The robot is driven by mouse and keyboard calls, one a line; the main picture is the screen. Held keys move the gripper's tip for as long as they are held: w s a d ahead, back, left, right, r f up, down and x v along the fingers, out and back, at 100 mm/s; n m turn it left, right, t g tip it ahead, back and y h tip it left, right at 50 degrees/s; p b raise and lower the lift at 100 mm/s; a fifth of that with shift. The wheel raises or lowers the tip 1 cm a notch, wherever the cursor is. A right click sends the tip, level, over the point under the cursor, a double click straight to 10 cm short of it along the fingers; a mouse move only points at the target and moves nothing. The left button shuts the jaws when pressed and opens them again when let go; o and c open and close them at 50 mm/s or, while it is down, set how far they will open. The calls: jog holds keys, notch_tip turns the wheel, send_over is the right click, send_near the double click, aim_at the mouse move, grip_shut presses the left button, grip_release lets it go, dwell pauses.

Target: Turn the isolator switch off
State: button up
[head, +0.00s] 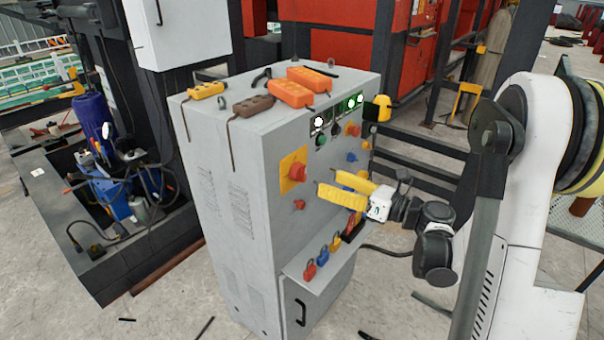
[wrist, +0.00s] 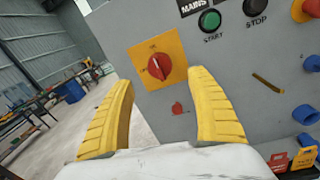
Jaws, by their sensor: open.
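The isolator switch is a red rotary knob (head: 297,172) on a yellow square plate (head: 289,161) on the front of a grey cabinet. In the wrist view the red knob (wrist: 160,67) and its yellow plate (wrist: 144,50) lie ahead, slightly left of centre. The knob's grip is tilted from upright; its label is too small to read. My gripper (head: 335,182) has yellow fingers and is in front of the cabinet, to the right of the knob. In the wrist view my gripper (wrist: 160,95) is open and empty, with the knob apart from both fingers.
A small red part (wrist: 178,108) sits below the plate. A green START button (wrist: 209,20) and black STOP button (wrist: 256,8) are above right. Padlocks (head: 322,256) sit on a lower ledge. Orange and brown pendants (head: 290,92) lie on the cabinet top.

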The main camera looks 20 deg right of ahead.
aim_at(302, 180)
jog(key=b+x, duration=0.1)
jog(key=x, duration=0.8)
jog(key=shift+w+a+b, duration=0.1)
jog(key=shift+b, duration=0.2)
jog(key=c, duration=1.2)
